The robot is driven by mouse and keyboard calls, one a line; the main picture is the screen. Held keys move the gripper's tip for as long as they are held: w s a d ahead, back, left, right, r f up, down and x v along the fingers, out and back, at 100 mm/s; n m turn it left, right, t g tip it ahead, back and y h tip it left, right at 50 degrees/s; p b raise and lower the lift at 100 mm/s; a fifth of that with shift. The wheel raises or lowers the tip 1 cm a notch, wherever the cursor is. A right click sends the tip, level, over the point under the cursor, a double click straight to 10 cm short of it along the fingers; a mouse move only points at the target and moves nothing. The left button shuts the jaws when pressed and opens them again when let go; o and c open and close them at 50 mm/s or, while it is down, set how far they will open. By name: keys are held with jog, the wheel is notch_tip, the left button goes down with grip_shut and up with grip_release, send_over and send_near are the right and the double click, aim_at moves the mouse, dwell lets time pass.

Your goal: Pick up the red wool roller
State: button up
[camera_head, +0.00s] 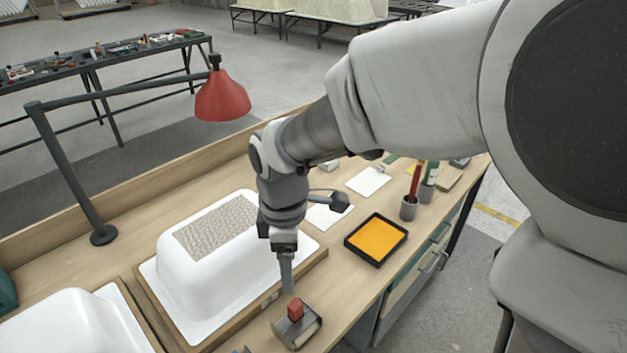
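A small red block-like piece (296,309) stands up from a dark grey tray-like holder (283,332) near the front of the bench. It may be part of the red wool roller, but it is too small to tell. A pale cylinder-like part lies along the holder's right side. My gripper (288,289) points down just above and slightly left of the red piece. The fingers look like one narrow strip from this side, so their opening and any contact with the red piece cannot be made out.
A white tub shell (190,290) on a wooden frame stands close left of my gripper, with another shell (70,325) farther left. A black tray with orange content (376,238) lies right. Grey cups (408,208) hold tools. A red lamp (221,98) hangs over the back.

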aim_at(295, 305)
notch_tip(295, 305, down, 9)
jog(key=shift+r+b, duration=0.2)
jog(key=shift+b, duration=0.35)
jog(key=f, duration=0.4)
jog(key=shift+s+d+b, duration=0.2)
jog(key=shift+d+b, duration=0.15)
jog(key=shift+f, duration=0.65)
grip_shut()
jog(key=shift+w+r, duration=0.1)
